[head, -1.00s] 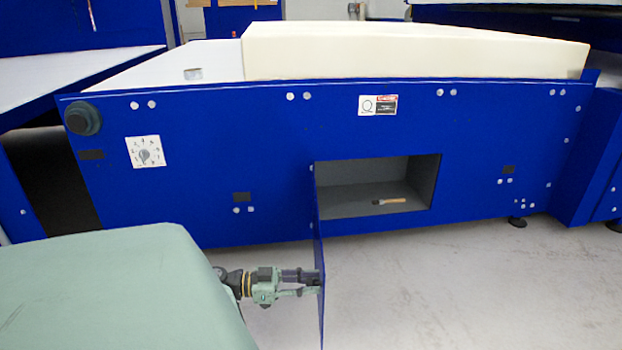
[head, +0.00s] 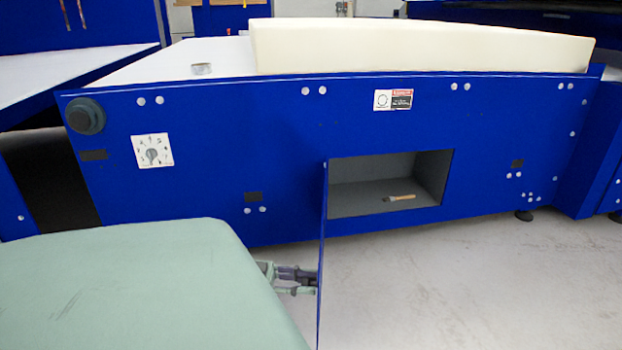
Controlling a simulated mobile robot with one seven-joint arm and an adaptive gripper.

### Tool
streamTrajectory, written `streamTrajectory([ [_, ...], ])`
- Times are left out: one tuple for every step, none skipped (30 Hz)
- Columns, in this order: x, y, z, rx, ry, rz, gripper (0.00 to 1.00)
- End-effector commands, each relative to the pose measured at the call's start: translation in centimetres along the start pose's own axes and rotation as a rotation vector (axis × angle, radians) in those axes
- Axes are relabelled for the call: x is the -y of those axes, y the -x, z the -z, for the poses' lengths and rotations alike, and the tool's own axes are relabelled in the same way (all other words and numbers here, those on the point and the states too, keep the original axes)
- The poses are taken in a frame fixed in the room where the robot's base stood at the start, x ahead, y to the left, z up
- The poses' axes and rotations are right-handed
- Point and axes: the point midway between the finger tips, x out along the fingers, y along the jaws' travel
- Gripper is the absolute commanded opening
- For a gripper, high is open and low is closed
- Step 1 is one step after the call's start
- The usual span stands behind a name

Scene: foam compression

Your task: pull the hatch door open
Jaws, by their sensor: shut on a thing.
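The blue hatch door (head: 323,250) stands swung out from the machine and shows almost edge-on as a thin upright panel. It hangs at the left side of the hatch opening (head: 385,185), a grey-lined box in the blue front panel. My gripper (head: 312,282) is at the left face of the door, shut on the door's handle or edge. The exact grip point is too small to tell. My green body part covers most of the arm behind the gripper.
A brush (head: 398,198) lies on the floor of the opening. A large cream foam block (head: 420,47) rests on top of the blue machine (head: 220,130). A dial (head: 153,151) and a dark round knob (head: 86,116) sit at the left. The grey floor (head: 470,290) right of the door is clear.

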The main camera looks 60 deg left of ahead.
Motion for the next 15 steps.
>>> streamTrajectory([
  [0.28,0.25,0.5,-0.003,-0.009,0.012,0.0],
  [0.24,0.32,0.48,-0.003,-0.008,0.012,0.0],
  [0.2,0.39,0.48,-0.004,-0.008,0.012,0.0],
  [0.18,0.44,0.47,-0.004,-0.008,0.012,0.0],
  [0.16,0.47,0.47,-0.005,-0.008,0.013,0.0],
  [0.14,0.5,0.46,-0.005,-0.008,0.013,0.0],
  [0.12,0.51,0.45,-0.006,-0.007,0.013,0.0],
  [0.11,0.53,0.44,-0.006,-0.007,0.013,0.0],
  [0.1,0.54,0.44,-0.006,-0.007,0.013,0.0],
  [0.1,0.54,0.43,-0.006,-0.007,0.013,0.0],
  [0.1,0.55,0.43,-0.007,-0.007,0.013,0.0],
  [0.09,0.54,0.42,-0.007,-0.007,0.013,0.0],
  [0.09,0.54,0.41,-0.007,-0.007,0.013,0.0],
  [0.09,0.55,0.41,-0.007,-0.006,0.013,0.0],
  [0.09,0.55,0.4,-0.007,-0.006,0.013,0.0],
])
